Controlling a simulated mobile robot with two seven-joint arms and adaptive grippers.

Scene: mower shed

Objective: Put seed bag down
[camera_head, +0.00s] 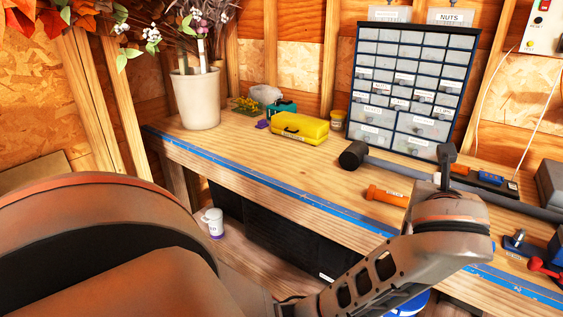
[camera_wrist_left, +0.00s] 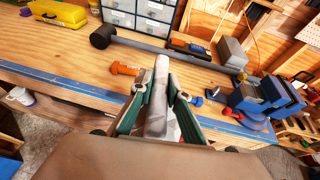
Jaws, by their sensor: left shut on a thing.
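My left gripper (camera_wrist_left: 160,98) shows in the left wrist view with its two green-sided fingers closed around a narrow pale grey-white thing, taken as the seed bag (camera_wrist_left: 159,112). The bag is seen nearly edge-on, and no label is readable. It appears over the front part of the wooden workbench (camera_wrist_left: 75,72); I cannot tell if it touches the top. In the head view my left arm reaches over the bench (camera_head: 335,180) at the right, and the bag is hidden there. My right gripper is in neither view.
A sledgehammer (camera_head: 353,155) lies across the bench, with an orange-handled tool (camera_head: 387,195) in front. A yellow case (camera_head: 299,128), plant pot (camera_head: 197,98) and drawer cabinet (camera_head: 408,84) stand farther back. A blue vise (camera_wrist_left: 262,97) is at right. Bench left of the orange tool is clear.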

